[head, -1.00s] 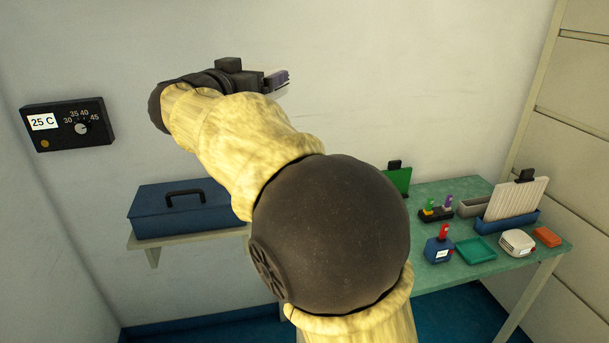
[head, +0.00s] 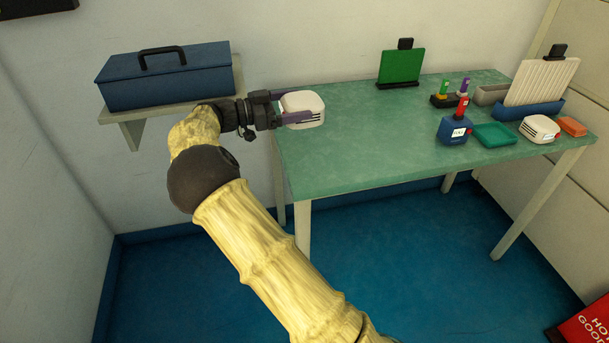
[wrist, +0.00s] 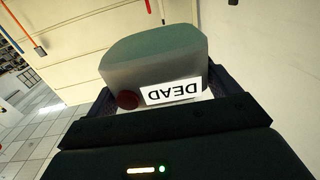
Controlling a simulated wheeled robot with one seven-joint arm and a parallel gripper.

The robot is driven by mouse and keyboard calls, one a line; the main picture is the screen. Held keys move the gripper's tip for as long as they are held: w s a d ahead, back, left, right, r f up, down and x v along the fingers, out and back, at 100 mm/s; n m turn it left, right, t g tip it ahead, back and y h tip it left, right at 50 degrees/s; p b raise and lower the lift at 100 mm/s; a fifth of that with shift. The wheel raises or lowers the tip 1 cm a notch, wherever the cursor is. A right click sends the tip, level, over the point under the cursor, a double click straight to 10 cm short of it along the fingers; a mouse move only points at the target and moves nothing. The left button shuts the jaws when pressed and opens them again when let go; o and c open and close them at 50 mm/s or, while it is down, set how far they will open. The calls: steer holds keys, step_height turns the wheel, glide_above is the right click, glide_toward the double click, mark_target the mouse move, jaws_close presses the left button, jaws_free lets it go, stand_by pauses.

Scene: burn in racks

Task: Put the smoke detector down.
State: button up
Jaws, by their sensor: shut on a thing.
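My gripper (head: 282,107) is shut on a white smoke detector (head: 303,106), with a purple finger on either side of it. It holds the detector at the left end of the green table (head: 350,150). I cannot tell whether the detector touches the tabletop or hangs just above it. In the wrist view the detector (wrist: 155,62) sits between the fingers, with a dark red button and an upside-down label reading "DEAD". A second white detector (head: 539,128) stands at the table's right end.
A blue toolbox (head: 170,78) rests on a wall shelf (head: 125,115) left of the table. A green board (head: 401,67) stands at the back. A blue block (head: 454,131), a teal tray (head: 494,135) and an orange block (head: 572,126) sit on the right. The table's middle is clear.

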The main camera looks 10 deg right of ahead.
steer(key=f, duration=0.2)
steer(key=f+g, duration=0.1)
steer(key=shift+s+d+f+m+b, duration=0.1)
steer(key=shift+s+d+m+b, duration=0.2)
steer(key=shift+b, duration=0.05)
steer(key=shift+f+b, duration=0.35)
steer(key=shift+f, duration=2.15)
steer(key=shift+f+b, duration=0.3)
steer(key=shift+f, duration=2.2)
